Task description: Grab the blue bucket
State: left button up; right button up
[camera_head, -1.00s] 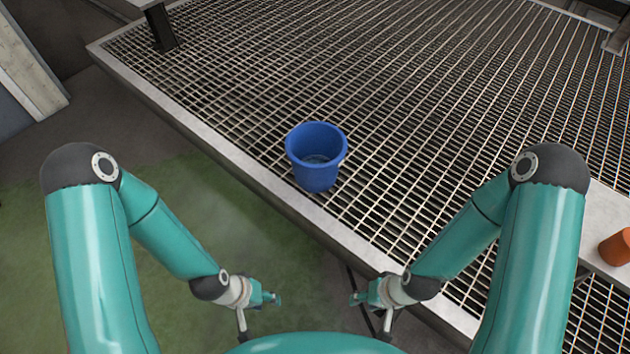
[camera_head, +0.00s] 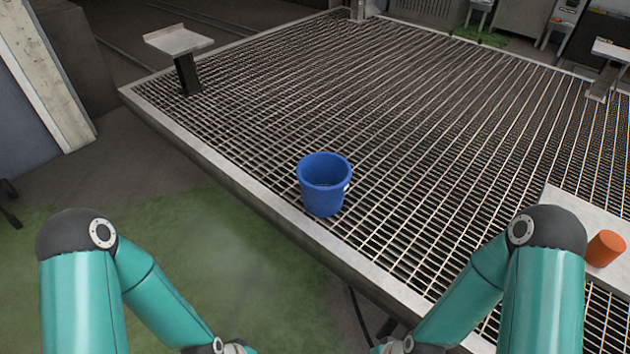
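The blue bucket (camera_head: 322,190) stands upright on the metal grating (camera_head: 330,85), close to the pale front edge of the platform. Its open top faces up, and its inside looks empty as far as I can see. My left and right arms come in from the lower left and lower right. Both grippers are cut off by the bottom edge of the view, so their fingers are hidden. Both arms are nearer to me than the bucket and apart from it.
An orange object (camera_head: 605,248) sits on a pale slab (camera_head: 575,210) at the right. A flat-topped post (camera_head: 180,42) stands at the platform's far left corner. A raised rim (camera_head: 240,185) runs along the platform edge. The grating around the bucket is clear.

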aim_at(324, 178)
jog(key=u, duration=0.4)
jog(key=i, duration=1.5)
jog(key=u, duration=0.3)
